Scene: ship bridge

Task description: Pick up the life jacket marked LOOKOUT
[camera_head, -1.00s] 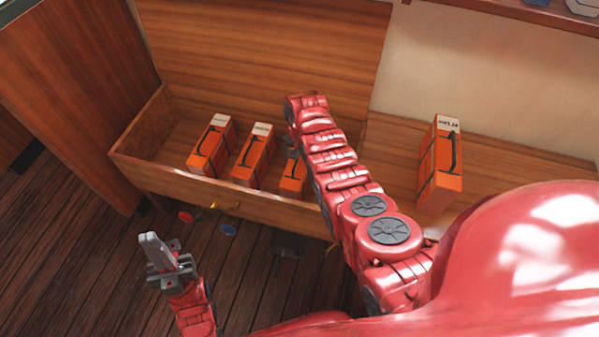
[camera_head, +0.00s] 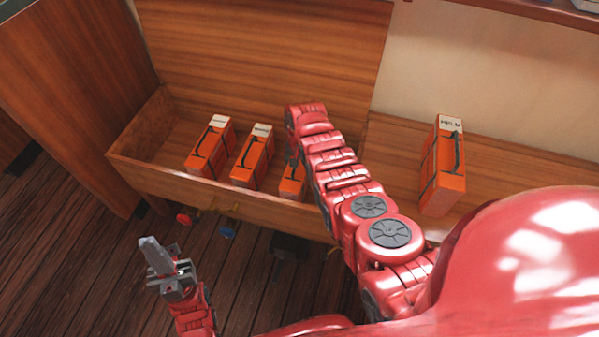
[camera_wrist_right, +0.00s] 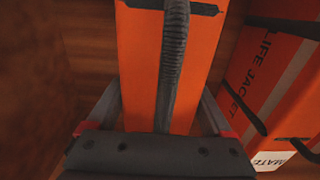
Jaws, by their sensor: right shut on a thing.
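Several orange life jackets with black handles are in view. Two stand in the open bench locker, a left one (camera_head: 208,150) and a middle one (camera_head: 252,158); their labels are too small to read. A third (camera_head: 292,181) is partly hidden by my right arm. In the right wrist view my right gripper (camera_wrist_right: 160,112) is shut on this orange life jacket (camera_wrist_right: 140,60), a finger on each side and the black handle between. Its label is not visible. A neighbouring jacket (camera_wrist_right: 280,85) reads LIFE JACKET and MATE. My left gripper (camera_head: 152,248) is shut and empty above the floor.
Another orange life jacket (camera_head: 441,170), its label perhaps HELM, stands on the closed bench top (camera_head: 500,165) at right. The locker's front wall (camera_head: 180,188) and raised lid (camera_head: 265,50) bound the bin. Its left end has free room.

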